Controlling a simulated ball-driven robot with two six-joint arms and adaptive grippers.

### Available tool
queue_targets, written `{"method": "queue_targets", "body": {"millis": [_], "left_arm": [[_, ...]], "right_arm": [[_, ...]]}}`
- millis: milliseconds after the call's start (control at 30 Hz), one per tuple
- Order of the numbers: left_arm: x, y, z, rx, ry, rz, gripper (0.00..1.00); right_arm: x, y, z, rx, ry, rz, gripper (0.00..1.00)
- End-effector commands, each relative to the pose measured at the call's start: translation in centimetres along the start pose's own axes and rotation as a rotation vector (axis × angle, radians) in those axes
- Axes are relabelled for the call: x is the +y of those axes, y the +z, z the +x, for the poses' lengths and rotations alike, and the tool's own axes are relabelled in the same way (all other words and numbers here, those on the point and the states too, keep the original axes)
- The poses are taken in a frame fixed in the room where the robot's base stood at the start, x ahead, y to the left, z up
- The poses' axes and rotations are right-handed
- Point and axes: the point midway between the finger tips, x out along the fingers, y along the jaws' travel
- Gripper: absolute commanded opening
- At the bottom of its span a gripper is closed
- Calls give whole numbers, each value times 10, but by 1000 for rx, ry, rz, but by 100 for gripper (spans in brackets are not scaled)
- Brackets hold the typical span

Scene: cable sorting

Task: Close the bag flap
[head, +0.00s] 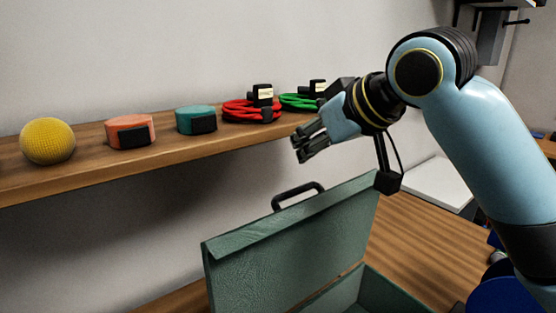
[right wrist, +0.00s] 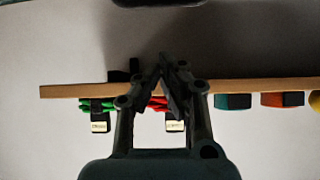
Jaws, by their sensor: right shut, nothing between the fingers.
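The green bag (head: 360,290) stands on the wooden table at the bottom of the head view, cut off by the frame's lower edge. Its flap (head: 290,250) is raised, standing open and leaning back, with a dark handle (head: 298,193) behind its top edge. My right gripper (head: 297,153) is shut and empty, in the air above the flap and in front of the shelf, apart from the bag. In the right wrist view its fingertips (right wrist: 168,58) meet with nothing between them. My left gripper is not in view.
A wooden shelf (head: 90,171) on the wall holds a yellow ball (head: 47,141), an orange item (head: 129,132), a teal item (head: 196,120), a red cable coil (head: 251,111) and a green cable coil (head: 298,102). A white panel (head: 437,183) lies right of the bag. The striped table (head: 425,243) has bare room beside it.

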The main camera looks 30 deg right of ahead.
Motion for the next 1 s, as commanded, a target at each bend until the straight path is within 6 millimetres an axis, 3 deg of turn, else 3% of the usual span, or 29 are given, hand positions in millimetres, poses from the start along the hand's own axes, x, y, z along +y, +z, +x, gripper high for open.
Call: {"method": "queue_targets", "body": {"millis": [167,433,600,800,1000], "left_arm": [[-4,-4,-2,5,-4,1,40],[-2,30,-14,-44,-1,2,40],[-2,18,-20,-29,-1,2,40],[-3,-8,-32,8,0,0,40],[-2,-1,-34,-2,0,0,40]], "right_arm": [[0,-3,13,3,-3,4,0],[-1,-4,68,1,-3,4,0],[-1,-2,99,0,-1,0,0],[0,21,78,1,0,-3,0],[0,28,73,4,-1,-2,0]]}}
